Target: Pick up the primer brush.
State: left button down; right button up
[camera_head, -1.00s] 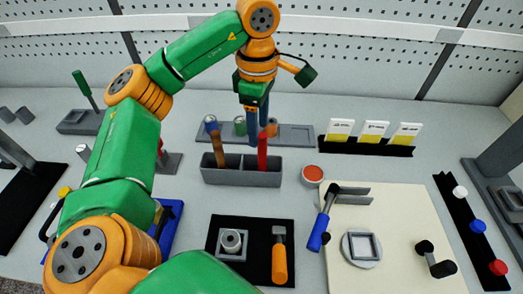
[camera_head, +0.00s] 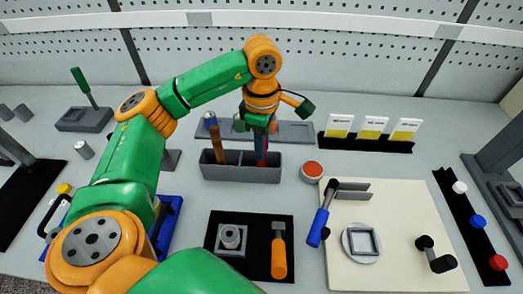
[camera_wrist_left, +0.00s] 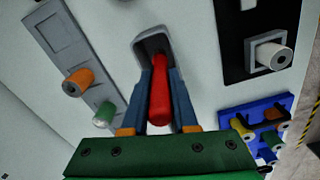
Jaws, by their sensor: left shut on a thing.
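A grey two-compartment holder (camera_head: 240,174) stands in the middle of the bench. A red-handled tool, which I take as the primer brush, stands in its right compartment; its red handle (camera_wrist_left: 160,95) shows clearly in the left wrist view. A brown-handled tool (camera_head: 217,143) leans in the left compartment. My left gripper (camera_head: 262,150) points down over the holder and is shut on the red handle, with one blue finger on each side. The lower end of the red-handled tool is hidden in the holder. My right gripper is not in view.
A grey tray (camera_head: 295,131) with spools lies behind the holder. A red-topped round tin (camera_head: 312,170) stands to its right. A black mat (camera_head: 221,219) with an orange-handled hammer (camera_head: 279,255) and a cream board (camera_head: 400,215) lie in front.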

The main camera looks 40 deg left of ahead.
pick_arm(q)
jog(key=shift+r, duration=0.1)
notch_tip(320, 180, up, 10)
jog(key=shift+f+p, duration=0.1)
jog(key=shift+p, duration=1.1)
dwell(1.1)
